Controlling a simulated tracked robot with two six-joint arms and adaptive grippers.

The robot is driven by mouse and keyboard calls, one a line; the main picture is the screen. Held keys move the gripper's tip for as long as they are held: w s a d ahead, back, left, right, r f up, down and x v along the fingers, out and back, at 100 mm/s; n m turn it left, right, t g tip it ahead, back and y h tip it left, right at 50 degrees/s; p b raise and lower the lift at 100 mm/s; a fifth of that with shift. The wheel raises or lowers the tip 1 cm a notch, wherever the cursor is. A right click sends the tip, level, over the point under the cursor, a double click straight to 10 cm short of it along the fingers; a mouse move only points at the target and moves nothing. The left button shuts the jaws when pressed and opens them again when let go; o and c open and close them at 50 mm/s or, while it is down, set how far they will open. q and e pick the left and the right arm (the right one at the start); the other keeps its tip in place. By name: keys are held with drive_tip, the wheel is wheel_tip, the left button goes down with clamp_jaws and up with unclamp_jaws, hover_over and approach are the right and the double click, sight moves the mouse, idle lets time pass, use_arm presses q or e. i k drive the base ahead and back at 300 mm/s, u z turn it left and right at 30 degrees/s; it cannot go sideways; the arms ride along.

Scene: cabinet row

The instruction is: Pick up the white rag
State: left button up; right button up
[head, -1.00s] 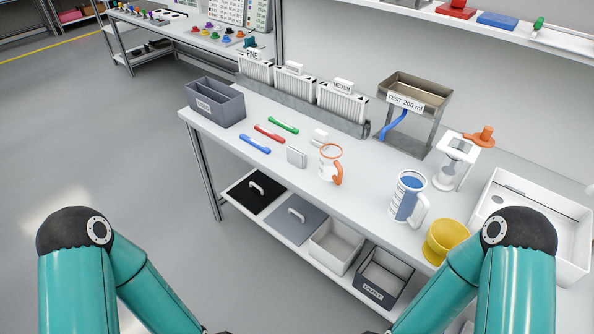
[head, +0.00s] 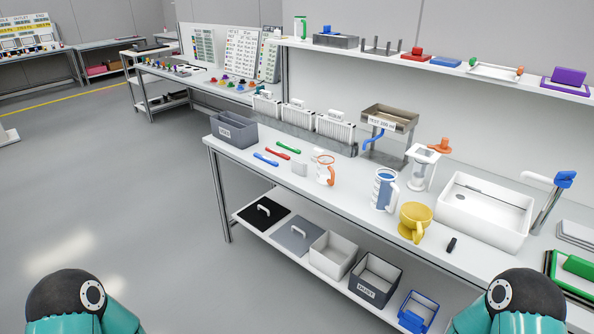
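I cannot clearly make out a white rag. A pale, flat, layered item (head: 577,234) lies at the right edge of the head view, behind a green-edged tray; I cannot tell whether it is cloth. My two arms show only at the bottom left and bottom right corners, and both grippers are out of view.
The long bench (head: 345,206) carries a grey bin (head: 233,129), a blue-and-white jug (head: 384,190), a yellow pitcher (head: 415,222), a white basin (head: 485,210) and a green-edged tray (head: 571,274). A lower shelf (head: 327,280) holds boxes. Open floor lies at left.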

sight(299, 168)
drive_tip(key=u, duration=0.5)
drive_tip(key=i, duration=2.05)
drive_tip(key=z, duration=0.2)
